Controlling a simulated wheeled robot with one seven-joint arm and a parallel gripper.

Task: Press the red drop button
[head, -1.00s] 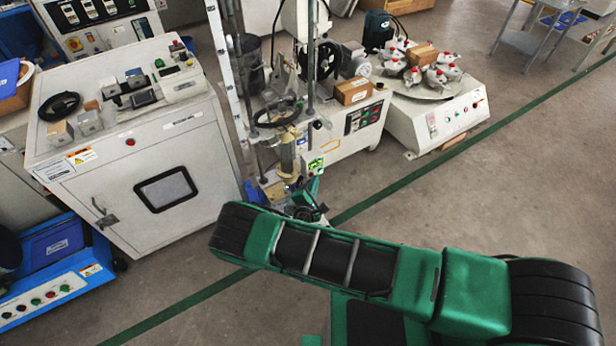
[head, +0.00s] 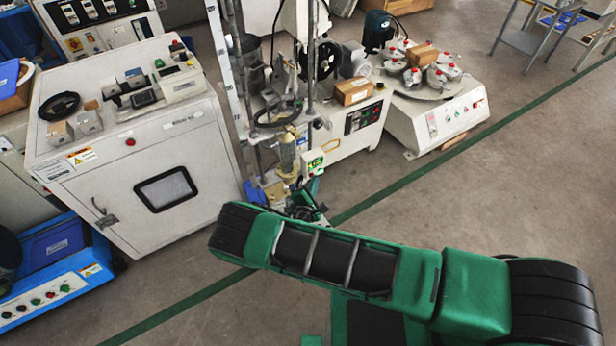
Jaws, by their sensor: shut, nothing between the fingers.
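The tall drop-test stand (head: 222,62) with its metal columns stands in the middle of the head view. I cannot tell for sure which red spot is the drop button. My green arm reaches in from the lower right, and my gripper (head: 304,205) is at its far end, low in front of the stand and below the control box. It is small and partly hidden by my arm; it looks shut and empty, apart from the red knob.
A white cabinet (head: 90,190) with a red button (head: 130,142) stands left of the stand. A white machine (head: 430,125) with a round table is at the right. A blue unit (head: 60,285) is at lower left. The floor along the green line is clear.

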